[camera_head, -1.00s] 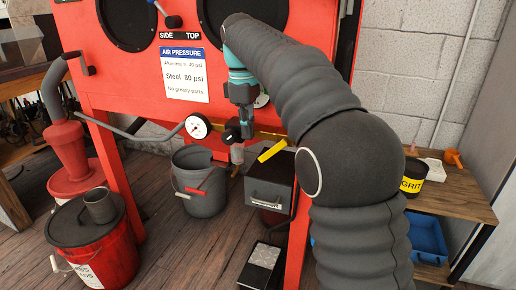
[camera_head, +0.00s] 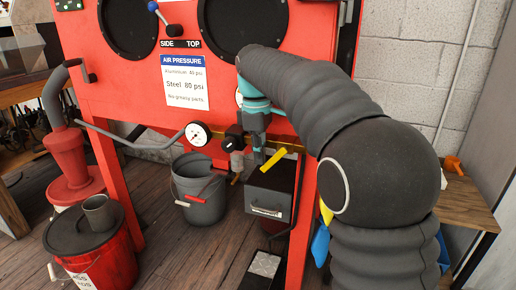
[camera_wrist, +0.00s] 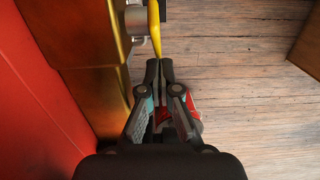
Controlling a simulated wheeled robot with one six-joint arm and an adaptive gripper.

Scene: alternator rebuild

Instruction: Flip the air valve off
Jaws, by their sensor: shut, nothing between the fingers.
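The air valve's yellow lever (camera_head: 273,159) sticks out at a slant below the brass pipe (camera_head: 288,148) on the front of the red cabinet. In the wrist view the lever (camera_wrist: 154,28) lies just ahead of my fingertips, beside a metal fitting (camera_wrist: 136,20). My gripper (camera_head: 259,158) points down beside the left of the lever in the head view. It also shows in the wrist view (camera_wrist: 161,66), with its fingertips together and empty. The tips look very close to the lever's end; I cannot tell if they touch it.
A pressure gauge (camera_head: 198,133) and a dark regulator (camera_head: 234,139) sit left of the valve. A grey bucket (camera_head: 203,207), a dark box (camera_head: 271,190) and a red bucket (camera_head: 112,258) stand below. The red cabinet (camera_head: 150,80) rises close behind my gripper.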

